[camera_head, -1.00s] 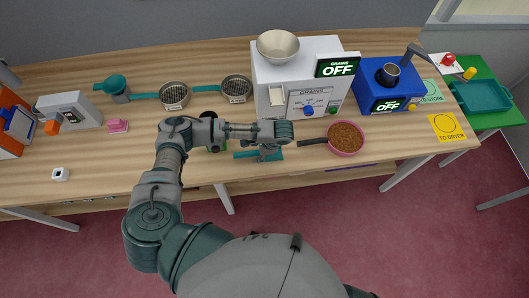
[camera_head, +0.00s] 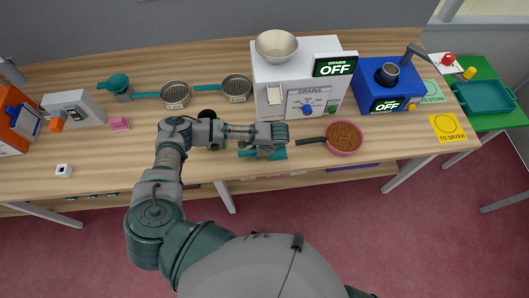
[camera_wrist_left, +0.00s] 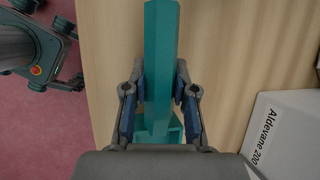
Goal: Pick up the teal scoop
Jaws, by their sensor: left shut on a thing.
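The teal scoop (camera_wrist_left: 161,60) runs straight up the middle of the left wrist view, between the two fingers of my left gripper (camera_wrist_left: 160,95). The fingers are shut on it from both sides. In the head view, my left gripper (camera_head: 263,151) is over the front part of the wooden table, with the scoop (camera_head: 279,154) showing teal on both sides of it. The arm and fingers hide the scoop's middle. I cannot tell whether it touches the table. My right gripper is not in view.
A pink pan of brown grains (camera_head: 344,138) stands to the right, its dark handle close to my gripper. A white grains machine (camera_head: 300,85) stands behind. Two teal-handled sieves (camera_head: 175,93) lie at the back. A blue machine (camera_head: 375,95) stands further right.

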